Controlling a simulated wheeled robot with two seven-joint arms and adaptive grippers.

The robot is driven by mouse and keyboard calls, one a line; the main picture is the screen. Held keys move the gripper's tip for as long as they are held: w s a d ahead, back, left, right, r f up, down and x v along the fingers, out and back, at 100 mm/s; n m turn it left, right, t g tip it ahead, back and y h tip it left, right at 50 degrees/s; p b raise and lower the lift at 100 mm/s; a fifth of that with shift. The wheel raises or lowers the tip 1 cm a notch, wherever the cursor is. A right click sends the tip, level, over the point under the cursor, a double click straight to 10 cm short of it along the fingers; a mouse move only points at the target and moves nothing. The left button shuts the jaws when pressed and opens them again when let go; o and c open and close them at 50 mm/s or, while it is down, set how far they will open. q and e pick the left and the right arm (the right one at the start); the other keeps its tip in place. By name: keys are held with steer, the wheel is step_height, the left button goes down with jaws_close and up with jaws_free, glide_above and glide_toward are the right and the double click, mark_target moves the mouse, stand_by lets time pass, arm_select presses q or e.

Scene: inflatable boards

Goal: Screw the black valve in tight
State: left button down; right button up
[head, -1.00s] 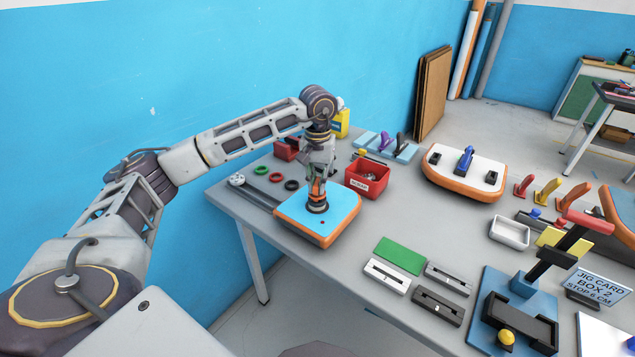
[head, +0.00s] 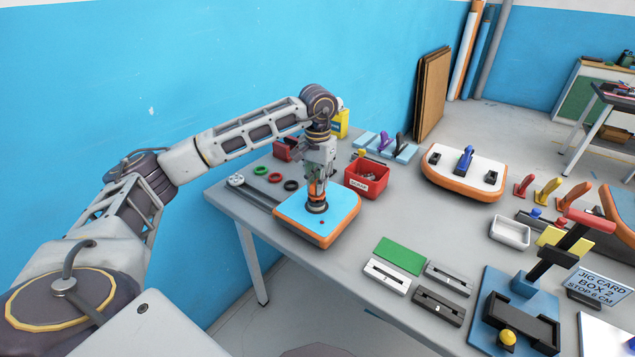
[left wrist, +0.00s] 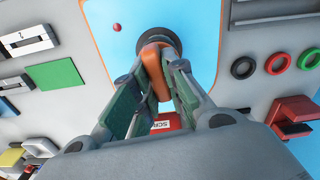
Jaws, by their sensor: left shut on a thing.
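The small board (head: 290,212) has a blue top and an orange rim and lies flat at the table's left end. The black valve (head: 318,207) shows as a dark round collar in its top; it also shows in the left wrist view (left wrist: 174,42). My left gripper (head: 316,190) points straight down over it. Its fingers are shut on an orange piece (left wrist: 154,62) standing at the collar; I cannot tell whether this is part of the valve or a separate key. The fingers hide part of the collar. My right gripper is not in view.
A red bin (head: 368,182) stands close behind the board. Green, red and black rings (head: 275,177) lie to its left. A white-topped board (head: 463,170) with an orange rim, a blue jig (head: 497,300) and a white tray (head: 510,232) are to the right.

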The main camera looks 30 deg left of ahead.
arm_select(q)
steer(key=shift+m, duration=0.8)
steer(key=shift+r, duration=0.25)
steer(key=shift+r+p, duration=1.4)
steer(key=shift+r, duration=0.9)
steer(key=shift+r, duration=0.1)
